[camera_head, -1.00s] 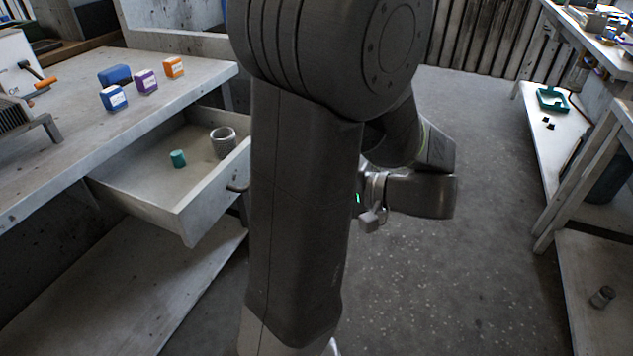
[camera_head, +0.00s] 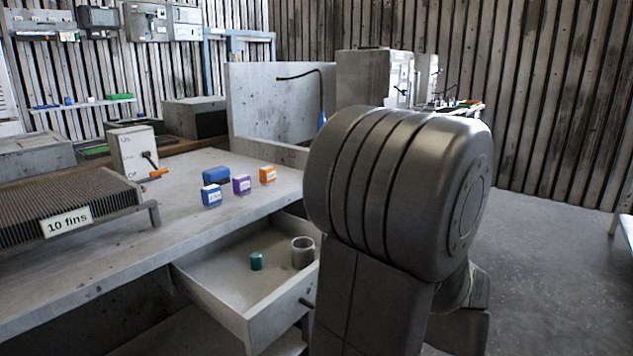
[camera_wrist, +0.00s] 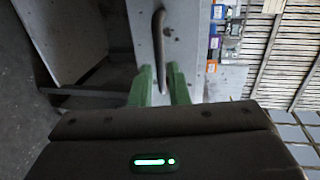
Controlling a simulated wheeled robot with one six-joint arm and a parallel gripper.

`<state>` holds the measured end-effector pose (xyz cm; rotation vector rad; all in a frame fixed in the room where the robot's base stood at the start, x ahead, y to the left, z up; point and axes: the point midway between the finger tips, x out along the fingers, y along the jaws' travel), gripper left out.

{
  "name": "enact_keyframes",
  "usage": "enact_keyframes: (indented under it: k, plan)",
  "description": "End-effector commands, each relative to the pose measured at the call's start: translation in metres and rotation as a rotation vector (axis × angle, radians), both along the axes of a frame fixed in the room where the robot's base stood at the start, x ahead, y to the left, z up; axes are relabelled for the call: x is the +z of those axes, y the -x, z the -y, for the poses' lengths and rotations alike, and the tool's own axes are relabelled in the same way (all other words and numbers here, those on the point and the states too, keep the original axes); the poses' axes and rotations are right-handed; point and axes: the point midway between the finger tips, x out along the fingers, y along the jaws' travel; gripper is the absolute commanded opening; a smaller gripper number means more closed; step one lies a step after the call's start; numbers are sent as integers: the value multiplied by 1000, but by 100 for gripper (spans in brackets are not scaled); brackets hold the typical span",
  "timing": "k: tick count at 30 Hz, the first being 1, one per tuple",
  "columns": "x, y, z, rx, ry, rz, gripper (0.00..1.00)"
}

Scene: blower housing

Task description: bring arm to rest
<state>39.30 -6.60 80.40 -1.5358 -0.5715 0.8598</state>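My arm (camera_head: 385,215) stands folded in front of the drawer's right side in the head view. My gripper is hidden behind it there. The drawer (camera_head: 250,318) is pulled out from the bench. It holds a small green cylinder (camera_head: 256,261) and a grey ring-like cup (camera_head: 302,253).
On the bench (camera_head: 150,232) stand blue (camera_head: 211,196), purple (camera_head: 242,185) and orange (camera_head: 268,175) boxes, and a finned block (camera_head: 70,205) labelled "10 fins". A switch box (camera_head: 133,150) stands behind. Open floor (camera_head: 540,240) lies to the right.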

Motion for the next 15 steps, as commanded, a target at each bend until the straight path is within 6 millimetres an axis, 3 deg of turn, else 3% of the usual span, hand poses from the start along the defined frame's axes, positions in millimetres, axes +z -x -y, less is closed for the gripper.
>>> enact_keyframes:
  k: [6,15]
  plan:
    - [-7,-17,-23,3,0,0,15]
    - [-9,-28,-37,0,-1,-1,15]
